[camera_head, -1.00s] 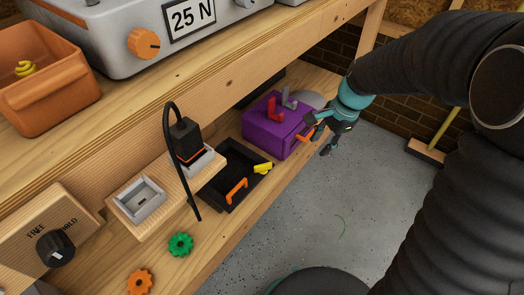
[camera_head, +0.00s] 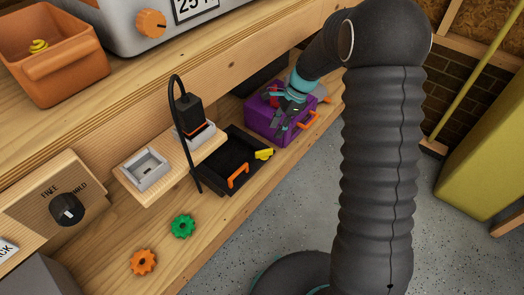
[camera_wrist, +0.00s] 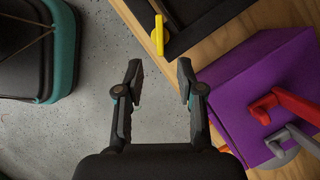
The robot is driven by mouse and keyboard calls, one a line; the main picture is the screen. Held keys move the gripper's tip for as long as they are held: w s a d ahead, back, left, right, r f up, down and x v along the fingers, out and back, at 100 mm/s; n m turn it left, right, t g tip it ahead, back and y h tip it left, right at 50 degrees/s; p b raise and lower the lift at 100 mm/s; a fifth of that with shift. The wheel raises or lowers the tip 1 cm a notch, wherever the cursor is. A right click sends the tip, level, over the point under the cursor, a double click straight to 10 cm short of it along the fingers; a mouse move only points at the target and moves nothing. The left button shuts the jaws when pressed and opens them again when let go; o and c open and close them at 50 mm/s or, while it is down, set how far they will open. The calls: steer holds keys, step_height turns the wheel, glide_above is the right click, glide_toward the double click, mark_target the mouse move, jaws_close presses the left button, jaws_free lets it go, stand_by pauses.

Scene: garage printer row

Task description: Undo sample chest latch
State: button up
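The purple sample chest (camera_head: 261,121) stands on the lower wooden shelf, right of the black tray. In the wrist view the chest (camera_wrist: 240,88) fills the right side. A red lever (camera_wrist: 286,104) and a grey lever (camera_wrist: 292,146) sit on it. In the head view the red lever (camera_head: 273,101) is partly hidden by my gripper, and the grey one cannot be made out. An orange handle (camera_head: 308,121) shows at the chest's right side. My gripper (camera_wrist: 160,78) is open and empty. It appears over the chest in the head view, but its fingers point beside the chest in the wrist view.
The black tray (camera_head: 212,184) with an orange handle (camera_head: 238,176) and yellow catch (camera_head: 264,154) is left of the chest. A black plug (camera_head: 188,112) with a cable stands further left. Green (camera_head: 183,226) and orange (camera_head: 143,262) gears lie on the shelf. The upper shelf overhangs.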

mark_target(264, 150)
steer(key=b+x, duration=0.1)
steer(key=x, duration=1)
steer(key=shift+f, duration=0.2)
jaws_close()
